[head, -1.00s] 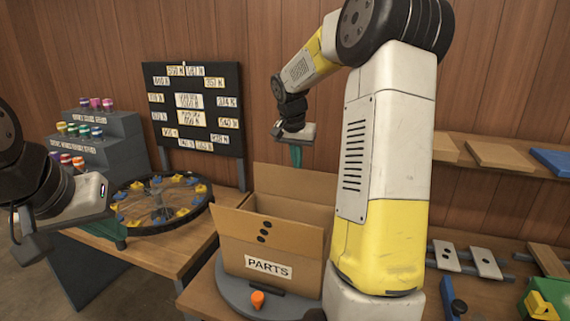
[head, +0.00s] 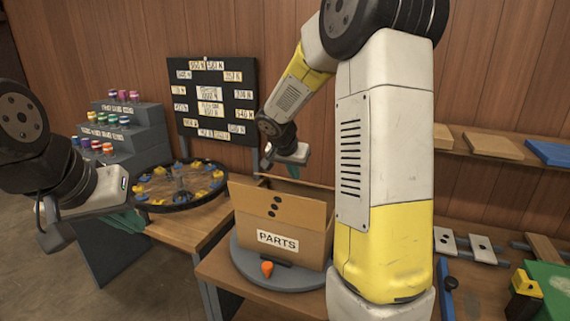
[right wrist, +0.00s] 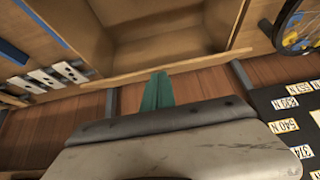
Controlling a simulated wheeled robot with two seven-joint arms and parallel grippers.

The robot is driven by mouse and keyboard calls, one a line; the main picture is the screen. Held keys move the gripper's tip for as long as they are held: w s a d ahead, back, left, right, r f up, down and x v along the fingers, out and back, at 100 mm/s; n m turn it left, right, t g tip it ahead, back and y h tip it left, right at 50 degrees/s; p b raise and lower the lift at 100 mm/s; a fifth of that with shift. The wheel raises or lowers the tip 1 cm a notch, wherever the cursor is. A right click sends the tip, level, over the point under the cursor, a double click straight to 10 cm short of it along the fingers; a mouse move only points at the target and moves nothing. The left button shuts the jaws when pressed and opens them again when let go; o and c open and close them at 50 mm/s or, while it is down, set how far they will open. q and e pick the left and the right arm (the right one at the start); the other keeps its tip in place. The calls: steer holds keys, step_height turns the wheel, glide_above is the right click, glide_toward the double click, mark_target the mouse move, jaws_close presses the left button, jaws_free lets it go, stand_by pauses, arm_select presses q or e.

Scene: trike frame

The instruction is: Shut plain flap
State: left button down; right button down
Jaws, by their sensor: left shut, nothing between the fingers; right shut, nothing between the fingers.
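The cardboard box (head: 300,249) marked PARTS sits on a grey turntable (head: 252,268). Its front flap (head: 285,211) carries black dots. The plain flap (head: 320,185) at the back shows as a thin, nearly edge-on strip. In the right wrist view the plain flap's edge (right wrist: 205,62) runs across below the open box interior (right wrist: 165,30). My right gripper (head: 293,171) is shut and empty at the back of the box; its teal fingertips (right wrist: 160,76) are close to that edge, contact unclear. My left gripper (head: 132,221) is shut and empty, left of the box.
A round rack (head: 152,205) of coloured pieces stands on the table to the left. A black label board (head: 212,100) and stepped bottle stand (head: 135,137) are behind. Green and yellow parts (head: 524,284) are at right.

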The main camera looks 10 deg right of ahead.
step_height(320, 180, down, 6)
steer(key=s+a, duration=0.2)
steer(key=shift+s, duration=0.25)
steer(key=shift+f, duration=0.15)
stand_by(0.6)
steer(key=shift+d, duration=0.1)
